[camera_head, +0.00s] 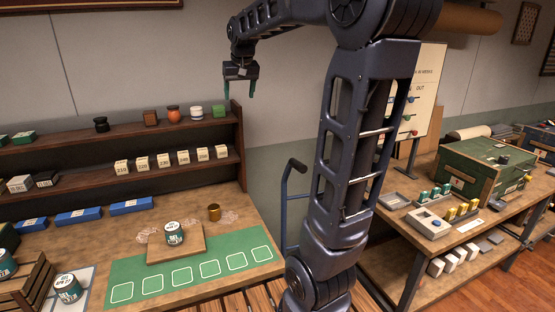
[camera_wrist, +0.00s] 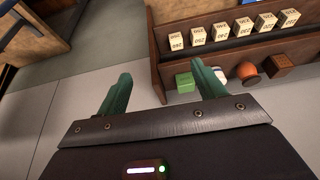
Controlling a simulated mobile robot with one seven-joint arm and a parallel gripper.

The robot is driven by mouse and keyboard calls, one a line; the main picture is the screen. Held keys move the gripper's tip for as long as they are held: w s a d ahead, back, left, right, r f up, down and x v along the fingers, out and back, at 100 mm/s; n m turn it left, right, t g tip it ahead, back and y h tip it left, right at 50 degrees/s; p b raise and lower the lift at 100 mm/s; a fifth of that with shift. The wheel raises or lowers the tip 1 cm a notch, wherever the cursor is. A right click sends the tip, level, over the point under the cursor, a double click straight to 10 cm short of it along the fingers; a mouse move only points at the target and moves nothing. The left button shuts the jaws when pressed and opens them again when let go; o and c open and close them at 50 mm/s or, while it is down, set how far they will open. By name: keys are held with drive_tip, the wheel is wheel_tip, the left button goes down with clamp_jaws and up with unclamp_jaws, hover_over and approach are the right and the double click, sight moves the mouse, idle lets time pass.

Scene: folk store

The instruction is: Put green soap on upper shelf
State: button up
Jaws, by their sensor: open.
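A small green block (camera_head: 219,110), which looks like the green soap, sits at the right end of the upper shelf (camera_head: 70,139). It also shows in the wrist view (camera_wrist: 184,82), close to the right-hand finger in that picture and apart from it. My gripper (camera_head: 239,90) hangs fingers down, above and a little right of the shelf's right end. In the wrist view my gripper (camera_wrist: 162,75) has its two green fingers wide apart with nothing between them.
Left of the green block stand a white jar (camera_head: 197,112), an orange pot (camera_head: 174,114), a brown cube (camera_head: 150,117) and a dark jar (camera_head: 101,124). Several numbered cream blocks (camera_head: 163,160) line the lower shelf. A tin (camera_head: 174,233) stands on a wooden board by a green mat (camera_head: 155,284).

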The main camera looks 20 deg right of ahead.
drive_tip(key=s+d+f, duration=0.1)
drive_tip(key=s+f, duration=0.4)
drive_tip(key=s, duration=0.4)
drive_tip(key=s+d+f, duration=0.1)
drive_tip(key=s+f, duration=0.3)
drive_tip(key=s, duration=0.5)
drive_tip(key=s+d+f, duration=0.1)
drive_tip(key=s+f, duration=0.4)
drive_tip(key=s, duration=0.4)
drive_tip(key=shift+s+d+f, duration=0.25)
drive_tip(key=shift+s+f, duration=0.1)
drive_tip(key=shift+s, duration=0.05)
